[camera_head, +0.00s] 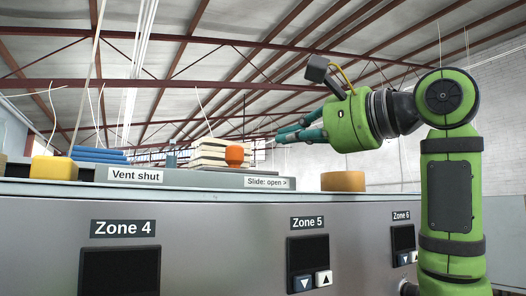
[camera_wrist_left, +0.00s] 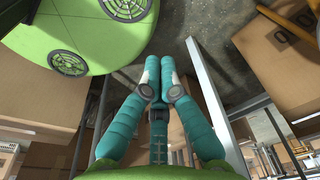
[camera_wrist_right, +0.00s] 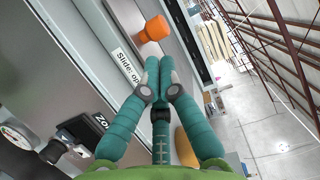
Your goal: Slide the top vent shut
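An orange knob (camera_head: 234,155), likely the vent's slide handle, stands on top of the grey machine, between the "Vent shut" label (camera_head: 136,175) and the "Slide: open >" label (camera_head: 265,183), closer to the latter. In the right wrist view the knob (camera_wrist_right: 155,28) lies just beyond my right fingertips, with a visible gap. My right gripper (camera_head: 279,136) is to the right of the knob and a little higher, fingers pointing left; in its wrist view (camera_wrist_right: 160,68) the fingers are together and empty. My left gripper (camera_wrist_left: 159,70) is shut and empty, outside the head view.
A yellow block (camera_head: 54,168), blue stacked items (camera_head: 98,154), pale stacked slabs (camera_head: 207,152) and a tan round piece (camera_head: 343,181) are on or behind the machine top. The front has Zone panels (camera_head: 307,262) with buttons. Cardboard boxes (camera_wrist_left: 285,60) and metal posts surround my left gripper.

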